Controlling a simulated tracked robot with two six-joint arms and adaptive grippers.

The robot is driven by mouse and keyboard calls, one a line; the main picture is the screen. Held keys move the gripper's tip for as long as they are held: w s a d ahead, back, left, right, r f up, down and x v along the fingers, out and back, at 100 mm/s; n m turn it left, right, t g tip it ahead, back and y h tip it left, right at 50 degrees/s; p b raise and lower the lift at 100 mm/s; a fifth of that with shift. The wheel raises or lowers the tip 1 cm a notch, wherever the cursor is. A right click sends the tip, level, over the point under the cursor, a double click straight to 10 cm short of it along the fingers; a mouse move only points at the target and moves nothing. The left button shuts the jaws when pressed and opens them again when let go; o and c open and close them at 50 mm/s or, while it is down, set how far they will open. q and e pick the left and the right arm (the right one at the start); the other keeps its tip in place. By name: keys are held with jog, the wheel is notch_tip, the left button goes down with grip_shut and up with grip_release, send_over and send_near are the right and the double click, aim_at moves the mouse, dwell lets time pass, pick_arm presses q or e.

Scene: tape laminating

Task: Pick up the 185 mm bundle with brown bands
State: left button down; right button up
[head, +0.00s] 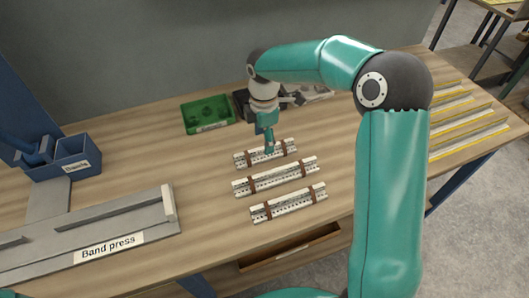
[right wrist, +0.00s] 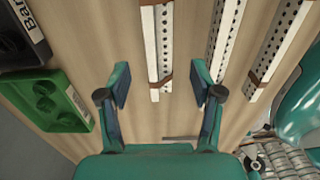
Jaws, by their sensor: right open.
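Three pale perforated bundles with brown bands lie side by side on the table: a far one (head: 262,154), a middle one (head: 283,175), which looks longest, and a near one (head: 288,203). No length marks are readable, so I cannot tell by label which is 185 mm. My right gripper (head: 269,146) is over the far bundle. In the right wrist view my right gripper (right wrist: 160,88) is open, its fingers on either side of one bundle (right wrist: 151,45), apart from it. The bundle's end with a brown band shows between the fingers. My left gripper is not in view.
The band press (head: 120,222) stands at the left front, with a blue bin (head: 75,155) behind it. A green tray (head: 207,114) and a dark container (head: 243,103) are at the back. Several yellow-edged strips (head: 465,128) lie at right. Bare table lies left of the bundles.

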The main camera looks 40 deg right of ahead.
aim_at(249, 158)
jog(key=shift+d+f+p, duration=0.15)
jog(key=shift+f+p, duration=0.15)
jog(key=shift+f, duration=1.2)
jog(key=shift+d+f+p, duration=0.1)
jog(key=shift+f+p, duration=0.2)
jog(key=shift+f, duration=1.15)
grip_shut()
